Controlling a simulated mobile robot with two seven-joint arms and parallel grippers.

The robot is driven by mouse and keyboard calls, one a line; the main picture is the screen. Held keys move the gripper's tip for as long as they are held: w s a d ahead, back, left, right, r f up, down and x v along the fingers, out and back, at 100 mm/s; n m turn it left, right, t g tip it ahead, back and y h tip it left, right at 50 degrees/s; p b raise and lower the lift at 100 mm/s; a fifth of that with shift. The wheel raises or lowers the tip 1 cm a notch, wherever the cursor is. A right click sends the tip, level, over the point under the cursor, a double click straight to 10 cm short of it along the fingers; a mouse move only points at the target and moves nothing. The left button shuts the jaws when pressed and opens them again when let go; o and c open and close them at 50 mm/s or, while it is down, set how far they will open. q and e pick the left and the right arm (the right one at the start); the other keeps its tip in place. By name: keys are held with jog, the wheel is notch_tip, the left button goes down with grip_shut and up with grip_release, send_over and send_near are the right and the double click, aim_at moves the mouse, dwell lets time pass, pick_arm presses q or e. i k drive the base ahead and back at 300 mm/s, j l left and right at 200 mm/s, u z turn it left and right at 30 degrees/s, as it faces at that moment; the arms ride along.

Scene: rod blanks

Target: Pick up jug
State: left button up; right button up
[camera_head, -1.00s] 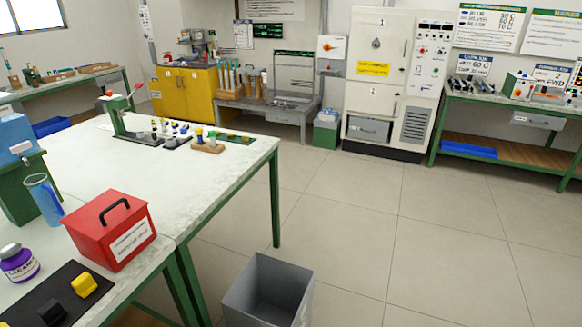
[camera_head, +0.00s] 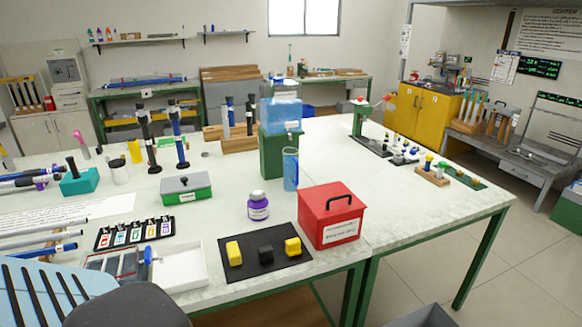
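The jug (camera_head: 290,170) is a tall, blue, see-through vessel standing upright on the white table. It stands just in front of the green stand (camera_head: 284,150) that bears a blue water tank (camera_head: 281,112), and behind the red box (camera_head: 331,215). Its handle cannot be made out clearly.
A green box (camera_head: 186,188), a white tray (camera_head: 178,266) and several rods crowd the left.

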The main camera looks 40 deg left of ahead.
aim_at(290, 165)
jog(key=u, duration=2.5)
jog(key=z, duration=1.25)
jog(key=i+j+z, duration=0.15)
jog(key=i+z, duration=0.25)
jog(key=i, duration=0.25)
